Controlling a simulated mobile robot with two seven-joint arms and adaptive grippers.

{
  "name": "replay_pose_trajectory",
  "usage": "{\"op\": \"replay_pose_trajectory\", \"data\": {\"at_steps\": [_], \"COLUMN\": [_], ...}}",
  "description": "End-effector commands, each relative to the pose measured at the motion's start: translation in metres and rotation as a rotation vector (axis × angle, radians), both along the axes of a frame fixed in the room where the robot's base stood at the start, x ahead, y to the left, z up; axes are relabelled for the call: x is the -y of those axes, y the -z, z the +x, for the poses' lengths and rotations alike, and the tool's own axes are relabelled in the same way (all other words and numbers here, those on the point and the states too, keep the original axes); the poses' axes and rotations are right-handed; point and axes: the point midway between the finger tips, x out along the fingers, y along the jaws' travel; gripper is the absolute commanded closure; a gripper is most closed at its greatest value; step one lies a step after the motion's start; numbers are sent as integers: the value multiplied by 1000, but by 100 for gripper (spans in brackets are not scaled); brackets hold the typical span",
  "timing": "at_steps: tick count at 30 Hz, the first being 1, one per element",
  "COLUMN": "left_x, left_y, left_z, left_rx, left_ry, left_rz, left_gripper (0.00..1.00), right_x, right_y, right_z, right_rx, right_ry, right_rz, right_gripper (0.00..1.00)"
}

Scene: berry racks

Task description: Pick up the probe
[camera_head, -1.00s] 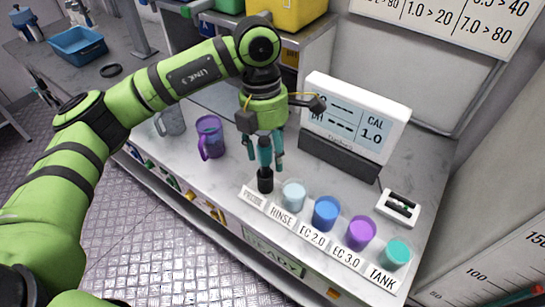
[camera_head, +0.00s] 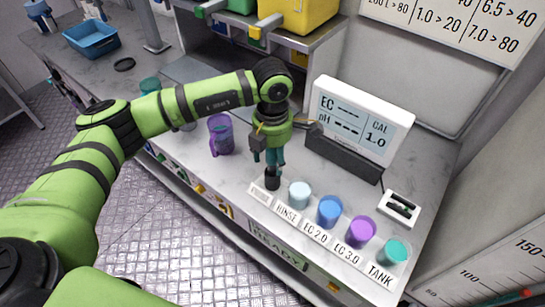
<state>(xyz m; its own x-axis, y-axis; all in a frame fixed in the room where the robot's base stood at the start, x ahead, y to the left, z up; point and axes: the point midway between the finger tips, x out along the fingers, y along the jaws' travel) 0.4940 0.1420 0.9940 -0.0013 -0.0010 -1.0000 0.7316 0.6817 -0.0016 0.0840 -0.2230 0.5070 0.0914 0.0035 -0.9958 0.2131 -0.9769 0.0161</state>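The probe stand (camera_head: 272,183) is a small black cylinder behind the label at the left end of the row at the counter's front. My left gripper (camera_head: 273,161) points down directly over it, its teal fingers at the top of the black part. The fingers hide the probe's upper part, and I cannot tell whether they touch or grip it. The meter (camera_head: 355,120) behind reads "EC", "pH" and "CAL 1.0". My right gripper is not in view.
Right of the stand are the rinse cup (camera_head: 299,195), blue cup (camera_head: 329,211), purple cup (camera_head: 361,230) and teal tank cup (camera_head: 394,252). A purple mug (camera_head: 221,134) stands left of the gripper. A small white tray (camera_head: 399,209) lies at right.

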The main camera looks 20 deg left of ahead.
Motion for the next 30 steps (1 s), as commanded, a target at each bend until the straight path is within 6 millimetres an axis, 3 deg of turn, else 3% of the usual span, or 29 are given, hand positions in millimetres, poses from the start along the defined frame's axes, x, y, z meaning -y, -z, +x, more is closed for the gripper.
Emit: {"op": "replay_pose_trajectory", "data": {"at_steps": [1,4,17,30], "left_x": [0,0,0,0], "left_y": [0,0,-7,-85], "left_z": [0,0,1,1], "left_rx": [0,0,1,4], "left_ry": [0,0,0,1], "left_rz": [0,0,-1,-1], "left_gripper": [60,100,100,100], "right_x": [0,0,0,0], "right_y": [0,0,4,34], "right_z": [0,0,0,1], "right_rx": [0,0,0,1], "right_ry": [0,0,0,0], "right_rz": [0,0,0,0], "right_gripper": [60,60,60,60]}}
